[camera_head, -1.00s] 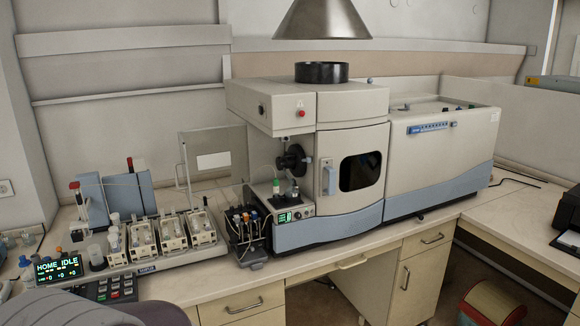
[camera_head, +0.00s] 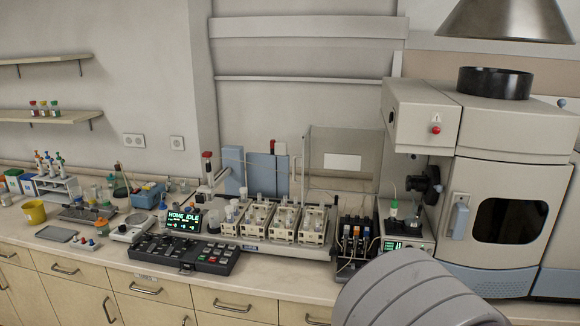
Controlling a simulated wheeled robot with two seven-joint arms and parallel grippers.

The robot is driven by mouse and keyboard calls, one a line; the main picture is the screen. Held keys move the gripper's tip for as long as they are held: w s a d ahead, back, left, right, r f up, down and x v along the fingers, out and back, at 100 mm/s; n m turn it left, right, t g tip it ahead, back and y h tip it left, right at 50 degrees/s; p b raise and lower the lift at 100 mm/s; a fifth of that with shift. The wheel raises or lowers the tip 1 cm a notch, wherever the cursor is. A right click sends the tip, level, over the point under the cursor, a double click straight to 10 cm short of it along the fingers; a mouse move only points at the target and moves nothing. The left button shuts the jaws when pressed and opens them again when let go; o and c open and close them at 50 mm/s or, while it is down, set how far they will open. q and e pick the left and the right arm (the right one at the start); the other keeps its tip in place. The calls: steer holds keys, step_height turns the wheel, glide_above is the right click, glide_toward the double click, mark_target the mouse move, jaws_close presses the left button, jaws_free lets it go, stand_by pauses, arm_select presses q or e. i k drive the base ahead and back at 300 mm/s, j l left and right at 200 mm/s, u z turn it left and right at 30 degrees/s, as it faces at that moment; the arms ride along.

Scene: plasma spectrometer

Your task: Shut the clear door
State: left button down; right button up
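The clear door (camera_head: 341,191) is a see-through panel with a pale frame and a white label (camera_head: 342,161). It stands open, swung out to the left of the spectrometer (camera_head: 495,135), behind the pump modules. The sample bay that it belongs to is uncovered, with a black round fitting and a green-capped vial (camera_head: 393,209) showing in it. Neither of my grippers is in view. A grey rounded part, which looks like one of my arm links, fills the bottom right and hides some of the bench front.
A yellow cup (camera_head: 34,212) stands far left.

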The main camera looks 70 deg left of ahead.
mark_target(334, 161)
steer(key=i+j+u, duration=0.1)
steer(key=u, duration=0.3)
steer(key=i+u, duration=0.2)
steer(key=u, duration=0.2)
steer(key=i+u, duration=0.15)
steer(key=u, duration=0.25)
steer(key=i+l+u, duration=0.1)
steer(key=u, duration=0.3)
steer(key=i+l+u, duration=0.15)
steer(key=u, duration=0.25)
steer(key=i, duration=0.05)
